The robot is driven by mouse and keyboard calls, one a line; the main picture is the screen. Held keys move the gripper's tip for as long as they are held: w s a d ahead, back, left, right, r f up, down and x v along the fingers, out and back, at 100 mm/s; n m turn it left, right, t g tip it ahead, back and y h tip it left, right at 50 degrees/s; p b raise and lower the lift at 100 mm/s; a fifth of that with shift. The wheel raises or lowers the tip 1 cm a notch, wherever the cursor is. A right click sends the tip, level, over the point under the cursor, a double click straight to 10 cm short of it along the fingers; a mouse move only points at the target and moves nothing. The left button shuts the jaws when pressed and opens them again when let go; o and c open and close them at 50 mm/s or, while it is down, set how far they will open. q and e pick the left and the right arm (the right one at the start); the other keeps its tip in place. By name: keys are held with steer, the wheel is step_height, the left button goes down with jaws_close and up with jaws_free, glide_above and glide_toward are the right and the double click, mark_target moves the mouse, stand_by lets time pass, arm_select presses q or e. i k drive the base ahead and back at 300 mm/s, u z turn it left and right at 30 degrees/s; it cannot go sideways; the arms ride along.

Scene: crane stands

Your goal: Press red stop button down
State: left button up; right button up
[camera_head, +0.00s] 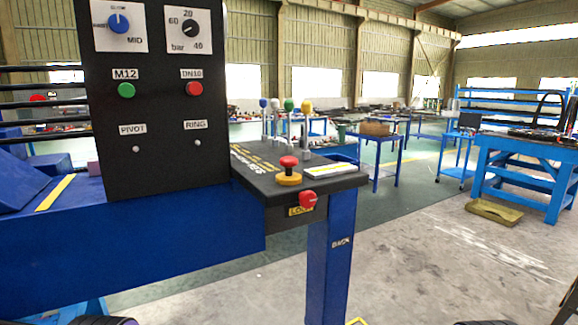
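A red mushroom-shaped button (289,167) on a yellow round base stands on the dark top of the blue stand's console (262,185). A gap of red stem shows between its cap and the base. A second red knob (308,199) sits on the console's front face beside a yellow label. A red round button (194,89) and a green one (126,90) are on the upright black panel (160,160). Neither of my grippers can be made out; only small dark parts, possibly of my arms, show at the bottom edge.
Several levers with coloured knobs (289,104) rise behind the red button. A white-and-yellow card (330,170) lies to its right. The blue beam (130,240) fills the left front. Blue tables (527,150) stand at the right. The grey floor (440,260) at right front is clear.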

mark_target(288, 161)
steer(key=z, duration=0.5)
steer(key=k, duration=1.25)
steer(key=z, duration=0.8)
steer(key=i, duration=2.6)
steer(key=u, duration=1.3)
steer(key=i, duration=0.7)
steer(key=u, duration=1.2)
steer(key=i, duration=0.3)
steer(key=u, duration=0.1)
steer(key=k, duration=0.5)
steer(key=u, duration=0.05)
